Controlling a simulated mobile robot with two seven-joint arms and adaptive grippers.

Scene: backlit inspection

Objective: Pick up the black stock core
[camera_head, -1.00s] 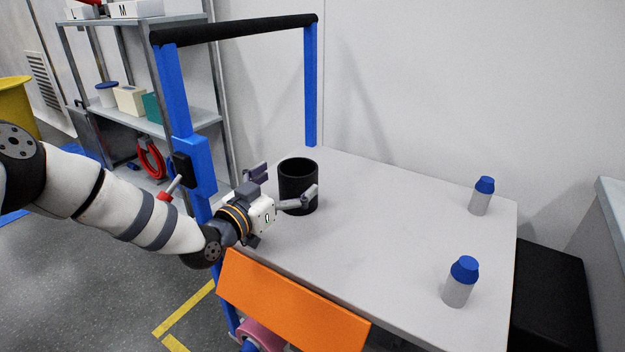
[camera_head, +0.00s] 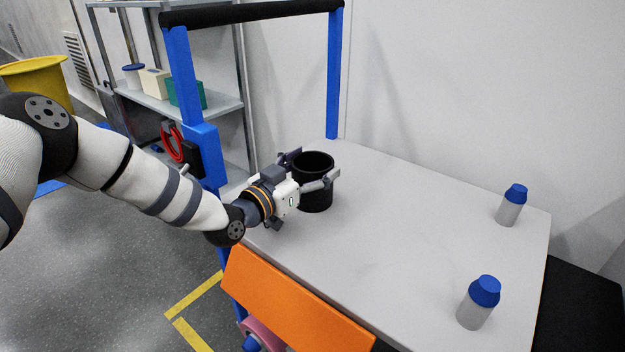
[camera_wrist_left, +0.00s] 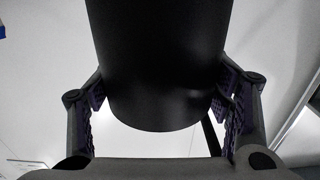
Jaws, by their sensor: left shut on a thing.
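The black stock core (camera_head: 317,192) is an open-topped black cylinder standing upright at the left part of the light grey cart top (camera_head: 400,230). My left gripper (camera_head: 312,182) comes in from the left and is shut on the core, one finger on each side of it. In the left wrist view the core (camera_wrist_left: 160,70) fills the space between the two fingers (camera_wrist_left: 160,105), with both finger pads against its sides. Whether its base is clear of the cart top cannot be told. My right gripper is not in view.
Two grey bottles with blue caps stand on the cart's right side, one farther back (camera_head: 510,206) and one nearer (camera_head: 478,303). A blue frame post (camera_head: 195,110) with a black top bar (camera_head: 250,14) rises beside my arm. An orange panel (camera_head: 295,300) hangs at the front edge.

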